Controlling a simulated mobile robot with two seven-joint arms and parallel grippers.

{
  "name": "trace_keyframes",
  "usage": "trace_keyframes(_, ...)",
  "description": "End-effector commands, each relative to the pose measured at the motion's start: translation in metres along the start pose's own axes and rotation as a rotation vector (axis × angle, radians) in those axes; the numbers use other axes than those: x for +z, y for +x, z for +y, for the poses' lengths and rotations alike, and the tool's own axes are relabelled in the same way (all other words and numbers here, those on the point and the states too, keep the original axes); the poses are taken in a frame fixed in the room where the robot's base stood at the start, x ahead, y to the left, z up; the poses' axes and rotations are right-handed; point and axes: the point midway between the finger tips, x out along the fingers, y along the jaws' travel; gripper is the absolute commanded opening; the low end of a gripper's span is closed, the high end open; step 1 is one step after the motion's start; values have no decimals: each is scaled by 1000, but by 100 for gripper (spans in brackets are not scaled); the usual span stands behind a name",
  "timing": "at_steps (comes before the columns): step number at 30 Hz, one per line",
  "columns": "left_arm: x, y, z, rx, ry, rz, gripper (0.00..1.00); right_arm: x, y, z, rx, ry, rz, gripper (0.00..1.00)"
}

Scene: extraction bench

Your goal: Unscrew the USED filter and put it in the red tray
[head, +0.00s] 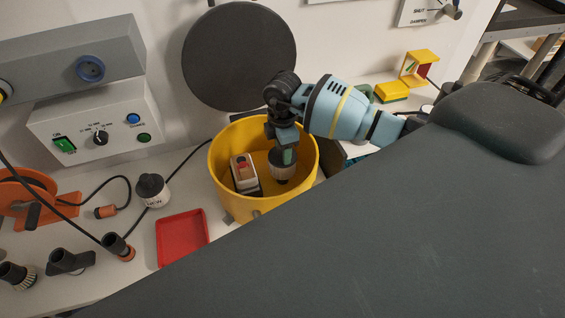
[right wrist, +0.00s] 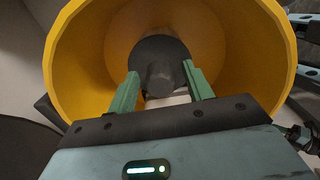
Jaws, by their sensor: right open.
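A grey cylindrical filter with a dark top (head: 281,172) stands inside the yellow drum (head: 262,206). I cannot read a label on it. In the right wrist view its dark cap and knob (right wrist: 160,52) show between my fingers. My right gripper (head: 287,154) reaches down into the drum from above. It is open, with one green finger on each side of the knob; I cannot tell whether they touch it. The red tray (head: 182,240) lies empty on the bench, left of the drum. My left gripper is not in view.
A pale box with a red part (head: 244,174) is in the drum beside the filter. A white canister with a dark top (head: 153,190) stands left of the drum. Dark nozzles (head: 70,262) and an orange reel (head: 30,195) are farther left. The round dark lid (head: 238,55) stands behind.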

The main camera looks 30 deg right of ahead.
Motion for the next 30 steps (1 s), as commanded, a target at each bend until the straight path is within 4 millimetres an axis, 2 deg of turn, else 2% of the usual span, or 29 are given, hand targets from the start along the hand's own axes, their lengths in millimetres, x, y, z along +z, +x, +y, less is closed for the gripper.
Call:
trace_keyframes(17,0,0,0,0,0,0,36,-1,1,-1,-3,710,0,51)
trace_keyframes(24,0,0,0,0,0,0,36,-1,0,-1,-3,801,1,51)
trace_keyframes(30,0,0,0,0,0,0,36,0,0,0,-1,813,-2,51)
